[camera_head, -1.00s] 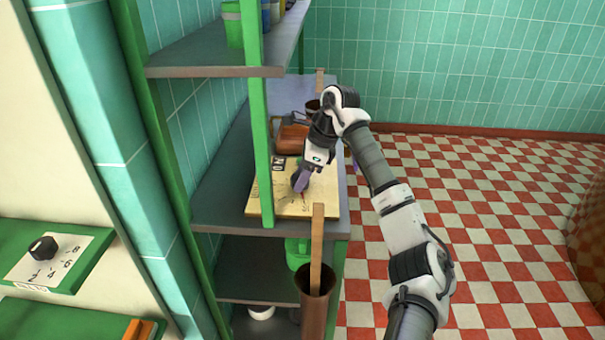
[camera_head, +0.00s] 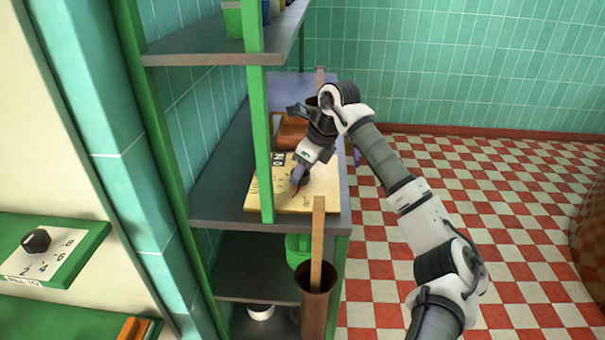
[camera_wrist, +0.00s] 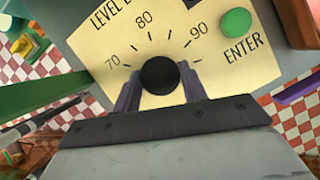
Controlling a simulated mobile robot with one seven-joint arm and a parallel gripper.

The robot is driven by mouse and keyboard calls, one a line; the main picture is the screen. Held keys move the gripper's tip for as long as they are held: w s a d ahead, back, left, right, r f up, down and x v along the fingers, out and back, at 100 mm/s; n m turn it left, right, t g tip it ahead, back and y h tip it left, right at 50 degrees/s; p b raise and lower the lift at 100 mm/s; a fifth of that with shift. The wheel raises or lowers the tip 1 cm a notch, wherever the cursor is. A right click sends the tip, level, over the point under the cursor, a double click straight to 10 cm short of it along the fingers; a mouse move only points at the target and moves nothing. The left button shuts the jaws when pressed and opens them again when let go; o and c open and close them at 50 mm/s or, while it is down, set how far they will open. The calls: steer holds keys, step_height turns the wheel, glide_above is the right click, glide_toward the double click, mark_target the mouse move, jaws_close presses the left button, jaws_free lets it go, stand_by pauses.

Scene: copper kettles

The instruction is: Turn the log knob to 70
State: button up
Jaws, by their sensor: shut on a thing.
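A cream dial panel (camera_head: 262,196) lies on the grey shelf; it also shows in the wrist view (camera_wrist: 255,75). It has tick marks, the numbers 70, 80 and 90, and partly cut-off lettering starting "LEVEL". A round black knob (camera_wrist: 160,75) sits below the ticks. My gripper (camera_wrist: 160,82) is shut on this knob, one purple-grey finger on each side. In the head view my gripper (camera_head: 300,179) reaches down onto the panel and hides the knob. A small red mark shows beside the fingers there. No pointer on the knob is visible, so its reading cannot be told.
A green ENTER button (camera_wrist: 235,22) is on the panel, right of the knob. A green shelf post (camera_head: 261,140) stands just left of my gripper. A brown container (camera_head: 316,305) with a wooden stick stands in front. Another black knob (camera_head: 36,241) is at far left. Checkered floor lies open right.

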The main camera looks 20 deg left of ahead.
steer(key=m+b, duration=0.1)
steer(key=m, duration=0.1)
steer(key=m+t+b, duration=0.1)
steer(key=m, duration=0.1)
steer(key=shift+s+f+t+h+b, duration=0.1)
steer(key=shift+f+t+h+b, duration=0.05)
steer(key=shift+t+h+b, duration=0.2)
steer(key=shift+m+t+h+b, duration=0.25)
steer(key=shift+m+t+b, duration=0.2)
steer(key=shift+m+b, duration=0.85)
steer(key=shift+m+p, duration=0.3)
steer(key=shift+m, duration=0.2)
steer(key=o, duration=1)
steer(key=shift+r, duration=0.2)
steer(key=v, duration=1.3)
steer(key=shift+s+d+r+b, duration=0.15)
steer(key=shift+s+r+b, duration=0.1)
steer(key=shift+r+b, duration=0.05)
